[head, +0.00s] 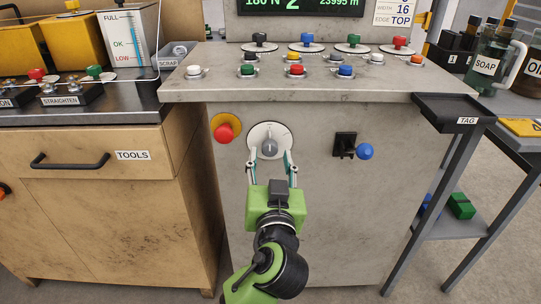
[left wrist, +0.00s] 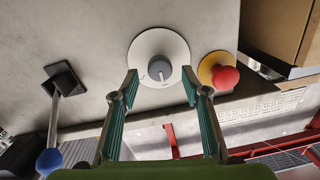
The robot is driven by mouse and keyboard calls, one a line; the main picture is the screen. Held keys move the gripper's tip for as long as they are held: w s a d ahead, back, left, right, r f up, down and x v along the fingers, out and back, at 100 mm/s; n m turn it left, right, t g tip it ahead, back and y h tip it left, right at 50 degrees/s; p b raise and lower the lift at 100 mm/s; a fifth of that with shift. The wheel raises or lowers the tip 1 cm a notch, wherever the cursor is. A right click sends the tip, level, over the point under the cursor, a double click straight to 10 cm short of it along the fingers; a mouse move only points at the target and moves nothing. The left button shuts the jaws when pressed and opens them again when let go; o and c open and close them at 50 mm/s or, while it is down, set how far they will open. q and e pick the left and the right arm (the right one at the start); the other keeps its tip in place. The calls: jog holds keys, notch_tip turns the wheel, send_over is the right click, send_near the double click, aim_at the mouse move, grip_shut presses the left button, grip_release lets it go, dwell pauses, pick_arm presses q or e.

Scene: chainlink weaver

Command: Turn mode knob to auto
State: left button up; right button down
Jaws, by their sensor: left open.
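The mode knob (head: 269,146) is a small grey knob on a round white dial plate (head: 258,131) on the front of the grey machine. In the left wrist view the knob (left wrist: 159,68) has a pale pointer mark towards the bottom of the picture, and the dial (left wrist: 158,42) appears upside down. The dial lettering is too small to read. My left gripper (head: 271,158) is open and empty, its fingertips to either side of the knob's lower part. In the left wrist view the left gripper (left wrist: 160,84) has clear gaps between its fingers and the knob. My right gripper is not in view.
A red mushroom button (head: 226,129) on a yellow ring sits left of the dial. A black-based lever with a blue ball (head: 365,151) is to the right. The machine's top (head: 300,88) carries several coloured buttons. A wooden tool cabinet (head: 97,161) stands at left.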

pick_arm(q)
jog(key=shift+w, duration=1.1)
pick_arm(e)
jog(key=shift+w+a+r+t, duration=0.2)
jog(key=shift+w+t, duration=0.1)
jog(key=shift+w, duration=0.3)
pick_arm(q)
jog(key=c, duration=1.1)
